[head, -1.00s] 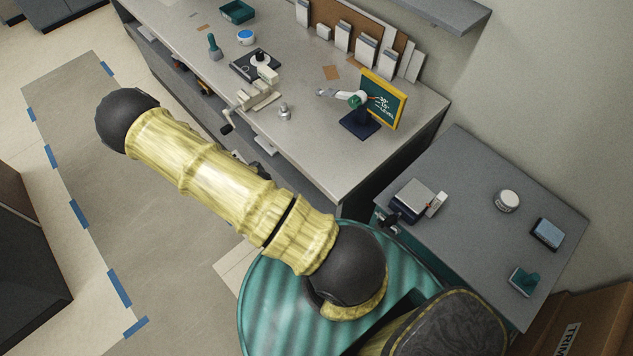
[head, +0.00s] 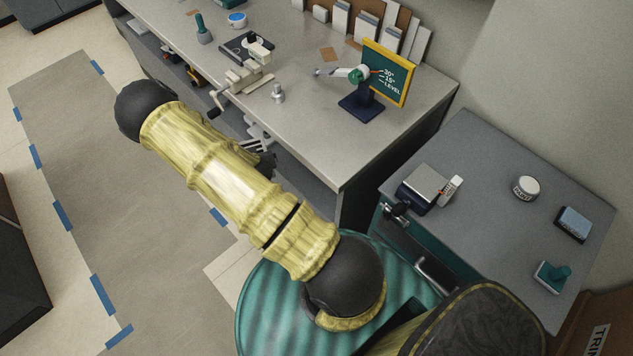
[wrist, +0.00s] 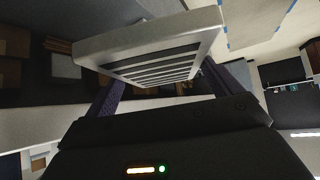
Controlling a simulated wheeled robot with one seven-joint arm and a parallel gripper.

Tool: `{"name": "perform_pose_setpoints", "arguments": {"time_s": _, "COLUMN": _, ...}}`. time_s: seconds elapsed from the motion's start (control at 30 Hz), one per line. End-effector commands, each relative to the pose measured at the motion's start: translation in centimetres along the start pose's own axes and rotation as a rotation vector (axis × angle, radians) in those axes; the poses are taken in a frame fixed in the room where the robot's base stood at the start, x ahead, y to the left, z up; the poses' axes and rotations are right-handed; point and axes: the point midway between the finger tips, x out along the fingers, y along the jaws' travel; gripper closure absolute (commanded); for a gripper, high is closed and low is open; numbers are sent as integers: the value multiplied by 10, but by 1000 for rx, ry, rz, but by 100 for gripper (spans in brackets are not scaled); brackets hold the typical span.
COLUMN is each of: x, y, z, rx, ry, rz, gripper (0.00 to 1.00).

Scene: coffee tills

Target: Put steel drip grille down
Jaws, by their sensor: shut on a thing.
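The steel drip grille (wrist: 150,52), a pale metal frame with dark slots between its bars, fills the upper middle of the wrist view. It is tilted there, between the two dark fingers of my gripper (wrist: 160,88). The gripper is shut on it and holds it clear of the floor. In the head view my yellow arm hides most of the gripper. A pale slatted piece (head: 252,130) shows past the arm by the counter's front edge; it looks like the grille's end.
The long grey counter (head: 310,140) carries a clamp-like device (head: 240,80), a small metal weight (head: 278,92) and a green angle sign (head: 388,75). Its front right is bare. A lower grey table (head: 480,200) at right holds a scale (head: 424,185), a round tub (head: 526,188) and blocks.

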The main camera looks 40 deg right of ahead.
Motion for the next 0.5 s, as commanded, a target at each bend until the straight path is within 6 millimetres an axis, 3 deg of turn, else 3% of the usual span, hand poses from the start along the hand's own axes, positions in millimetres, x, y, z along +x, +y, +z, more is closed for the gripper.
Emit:
{"name": "perform_pose_setpoints", "arguments": {"time_s": 0.03, "x": 17, "y": 6, "z": 8, "rx": 20, "ry": 6, "rz": 18, "gripper": 51}}
{"name": "perform_pose_setpoints", "arguments": {"time_s": 0.1, "x": 30, "y": 14, "z": 12, "rx": 45, "ry": 6, "rz": 46, "gripper": 51}}
{"name": "perform_pose_setpoints", "arguments": {"time_s": 0.5, "x": 86, "y": 56, "z": 29, "rx": 190, "ry": 8, "rz": 195, "gripper": 51}}
